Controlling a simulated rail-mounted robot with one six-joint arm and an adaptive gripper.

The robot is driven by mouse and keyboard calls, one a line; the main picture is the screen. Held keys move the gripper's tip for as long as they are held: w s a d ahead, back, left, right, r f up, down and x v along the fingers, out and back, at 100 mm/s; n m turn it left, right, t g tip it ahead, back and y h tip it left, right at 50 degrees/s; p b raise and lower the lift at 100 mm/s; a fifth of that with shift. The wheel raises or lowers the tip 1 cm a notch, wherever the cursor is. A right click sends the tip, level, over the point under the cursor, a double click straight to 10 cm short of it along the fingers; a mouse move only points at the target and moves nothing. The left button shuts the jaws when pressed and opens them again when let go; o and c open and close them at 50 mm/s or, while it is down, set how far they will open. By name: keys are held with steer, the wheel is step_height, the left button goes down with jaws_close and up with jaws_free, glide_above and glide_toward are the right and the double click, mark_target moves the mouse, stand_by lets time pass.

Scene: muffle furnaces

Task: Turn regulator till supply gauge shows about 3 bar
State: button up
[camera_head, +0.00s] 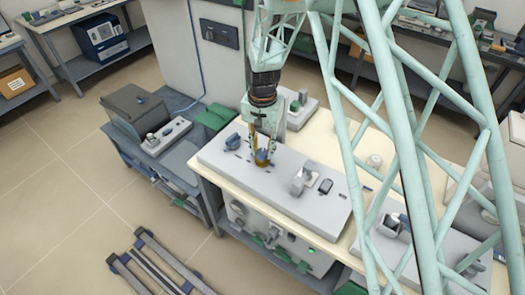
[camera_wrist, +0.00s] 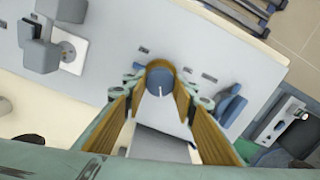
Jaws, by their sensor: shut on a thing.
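A round blue knob (camera_wrist: 161,75), which looks like the regulator, sits on the light grey panel (camera_head: 215,152). A short white mark shows on or beside it. My gripper (camera_wrist: 160,84) points down at the panel with its yellow-lined fingers on both sides of the knob, shut on it. In the head view, my gripper (camera_head: 263,158) stands over the left-middle part of the panel, with the blue knob (camera_head: 262,154) low between its fingertips. A small round dial (camera_head: 237,208) on the front face below may be the gauge; I cannot read it.
A grey raised fitting (camera_head: 302,179) and a small dark part (camera_head: 325,186) stand to the right. A green light (camera_head: 311,250) shows on the front face. A dark box (camera_head: 136,108) stands on the left bench.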

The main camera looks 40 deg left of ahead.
mark_target(263, 152)
steer(key=shift+m+b, duration=0.3)
steer(key=shift+m, duration=1.4)
steer(key=o, duration=0.9)
steer(key=shift+c, duration=0.2)
steer(key=shift+r, duration=0.1)
step_height(263, 152, up, 12)
